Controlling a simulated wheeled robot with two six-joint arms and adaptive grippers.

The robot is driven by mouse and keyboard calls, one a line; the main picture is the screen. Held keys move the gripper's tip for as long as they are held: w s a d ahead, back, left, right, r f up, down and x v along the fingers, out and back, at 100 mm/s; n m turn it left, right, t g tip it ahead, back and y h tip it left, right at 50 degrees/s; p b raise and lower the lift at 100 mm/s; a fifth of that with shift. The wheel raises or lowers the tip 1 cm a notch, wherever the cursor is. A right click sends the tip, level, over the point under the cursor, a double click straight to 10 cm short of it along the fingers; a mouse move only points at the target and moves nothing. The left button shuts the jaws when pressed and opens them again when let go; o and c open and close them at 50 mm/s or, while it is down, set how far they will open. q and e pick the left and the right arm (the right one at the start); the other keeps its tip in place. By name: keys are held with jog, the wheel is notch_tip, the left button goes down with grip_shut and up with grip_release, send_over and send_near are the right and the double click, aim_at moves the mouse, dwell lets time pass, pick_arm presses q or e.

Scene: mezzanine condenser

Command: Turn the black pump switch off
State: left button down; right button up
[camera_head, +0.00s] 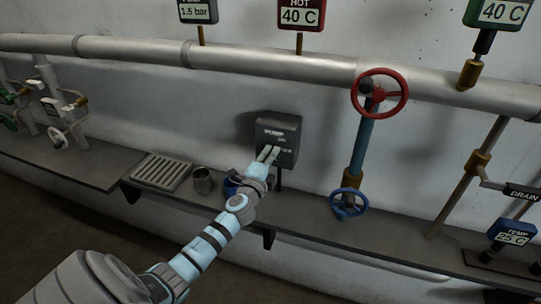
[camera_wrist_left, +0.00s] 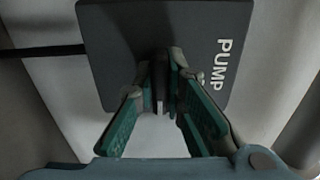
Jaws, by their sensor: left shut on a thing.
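The black pump switch box (camera_head: 284,133) is mounted on the wall above the shelf, with PUMP lettering on its face. In the left wrist view the box (camera_wrist_left: 115,40) fills the upper middle, with PUMP reading sideways. My left gripper (camera_head: 269,153) reaches up to the front of the box. In the left wrist view the fingers of the left gripper (camera_wrist_left: 161,98) are shut on the dark switch knob (camera_wrist_left: 159,103) at the middle of the box. The fingers mostly hide the knob, so its setting cannot be read. My right gripper is not in view.
A red valve wheel (camera_head: 380,92) and a blue valve wheel (camera_head: 348,203) stand right of the box. A metal cup (camera_head: 203,181) and a slatted drain tray (camera_head: 160,171) sit on the dark shelf (camera_head: 95,172) to the left. A thick pipe (camera_head: 240,58) runs above.

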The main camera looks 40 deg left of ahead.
pick_arm(q)
jog(key=shift+f, duration=0.1)
jog(key=c, duration=1.7)
grip_release()
jog(key=shift+o, duration=0.2)
jog(key=v, duration=1.2)
